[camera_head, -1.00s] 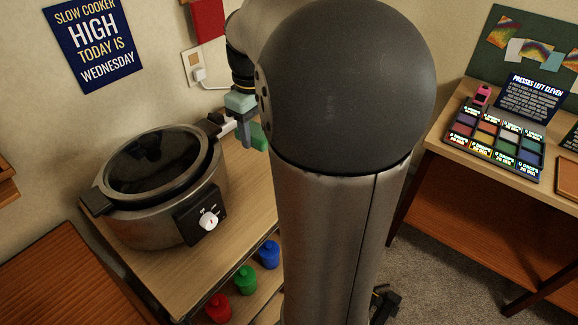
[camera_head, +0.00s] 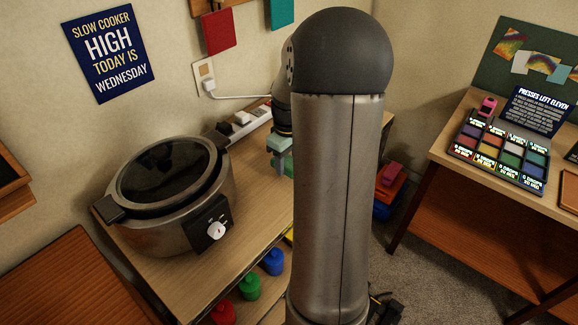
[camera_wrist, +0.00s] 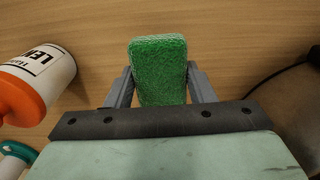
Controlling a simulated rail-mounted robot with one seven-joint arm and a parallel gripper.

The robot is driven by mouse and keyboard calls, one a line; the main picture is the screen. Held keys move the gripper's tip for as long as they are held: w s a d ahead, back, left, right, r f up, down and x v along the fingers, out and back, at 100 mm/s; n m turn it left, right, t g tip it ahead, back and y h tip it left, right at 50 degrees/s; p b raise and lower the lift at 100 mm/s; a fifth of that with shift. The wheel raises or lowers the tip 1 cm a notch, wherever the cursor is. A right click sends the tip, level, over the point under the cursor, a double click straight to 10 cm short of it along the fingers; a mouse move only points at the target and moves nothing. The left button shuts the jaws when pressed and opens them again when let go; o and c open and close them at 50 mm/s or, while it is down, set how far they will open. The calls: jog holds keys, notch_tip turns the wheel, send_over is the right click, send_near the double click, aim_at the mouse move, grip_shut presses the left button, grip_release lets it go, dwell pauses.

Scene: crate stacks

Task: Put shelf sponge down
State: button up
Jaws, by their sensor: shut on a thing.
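The green sponge (camera_wrist: 159,68) is in the wrist view, upright between the two grey fingers of my gripper (camera_wrist: 160,88). The gripper is shut on it. A plain wooden surface lies beyond the sponge; I cannot tell whether the sponge touches it. In the head view my gripper (camera_head: 281,160) is over the right part of the wooden table (camera_head: 238,178), right of the slow cooker. My arm hides most of the fingers and the sponge there.
The slow cooker (camera_head: 160,237) stands on the table, with a power strip (camera_head: 243,124) behind. Red, green and blue pots (camera_head: 274,262) sit on a lower shelf. In the wrist view a white-and-orange bottle (camera_wrist: 42,72) is at left; a dark rounded object (camera_wrist: 291,95) is at right.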

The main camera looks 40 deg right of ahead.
jog(key=shift+w+d+f, duration=0.15)
jog(key=shift+d+f, duration=0.15)
jog(key=shift+f, duration=1.7)
jog(key=shift+f, duration=0.2)
jog(key=o, duration=1)
jog(key=shift+o, duration=0.2)
jog(key=shift+r, duration=0.15)
